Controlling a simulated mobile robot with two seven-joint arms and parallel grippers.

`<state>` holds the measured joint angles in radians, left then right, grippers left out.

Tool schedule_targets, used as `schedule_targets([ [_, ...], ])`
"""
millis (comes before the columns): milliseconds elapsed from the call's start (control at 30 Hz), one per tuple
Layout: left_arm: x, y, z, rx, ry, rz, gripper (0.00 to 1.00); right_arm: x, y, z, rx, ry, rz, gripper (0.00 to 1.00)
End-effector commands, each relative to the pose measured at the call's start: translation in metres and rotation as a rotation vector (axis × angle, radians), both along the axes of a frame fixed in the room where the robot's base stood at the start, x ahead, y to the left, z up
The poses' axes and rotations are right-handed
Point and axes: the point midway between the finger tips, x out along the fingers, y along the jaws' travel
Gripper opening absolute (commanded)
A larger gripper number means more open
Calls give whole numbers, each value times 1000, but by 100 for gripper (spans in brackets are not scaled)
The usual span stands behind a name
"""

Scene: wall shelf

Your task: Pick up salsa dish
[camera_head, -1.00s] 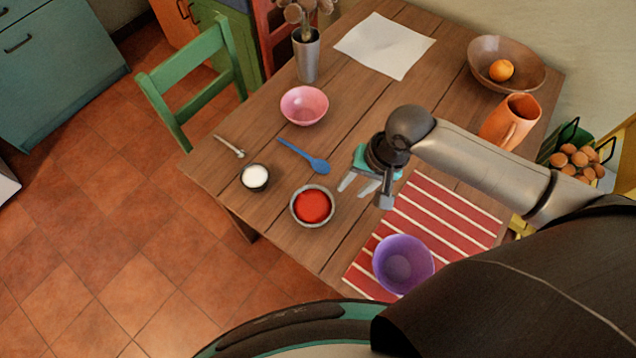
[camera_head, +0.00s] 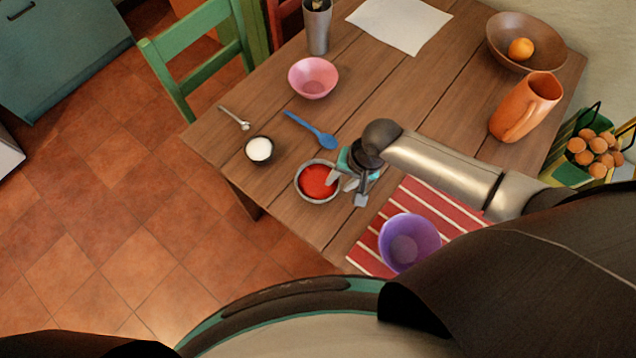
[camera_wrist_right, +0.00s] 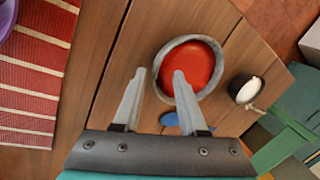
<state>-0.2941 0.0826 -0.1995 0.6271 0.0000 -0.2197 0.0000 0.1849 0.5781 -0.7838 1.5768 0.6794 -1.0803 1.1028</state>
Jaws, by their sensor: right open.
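The salsa dish (camera_head: 318,182) is a small grey-rimmed bowl of red salsa on the wooden table, near its front left edge. It also shows in the right wrist view (camera_wrist_right: 200,62). My right gripper (camera_head: 339,183) is open at the dish's right side. In the wrist view, one finger of the right gripper (camera_wrist_right: 158,80) overlaps the dish and the other lies outside its rim. The fingers hold nothing. Whether they touch the rim I cannot tell. My left gripper is not in view.
A small dark bowl with white contents (camera_head: 259,149), a blue spoon (camera_head: 316,133) and a pink bowl (camera_head: 313,78) stand beyond the dish. A purple bowl (camera_head: 408,242) sits on the red striped mat (camera_head: 425,200).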

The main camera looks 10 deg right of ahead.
Motion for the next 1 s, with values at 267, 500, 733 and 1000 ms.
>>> schedule_targets([
  [267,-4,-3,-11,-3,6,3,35,4,7,-27,-1,-1,1,42],
  [500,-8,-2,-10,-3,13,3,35,4,7,-27,-1,-1,1,39],
  [733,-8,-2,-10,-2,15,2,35,4,7,-26,-1,-1,1,14],
  [1000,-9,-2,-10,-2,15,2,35,4,7,-26,0,-1,0,0],
])
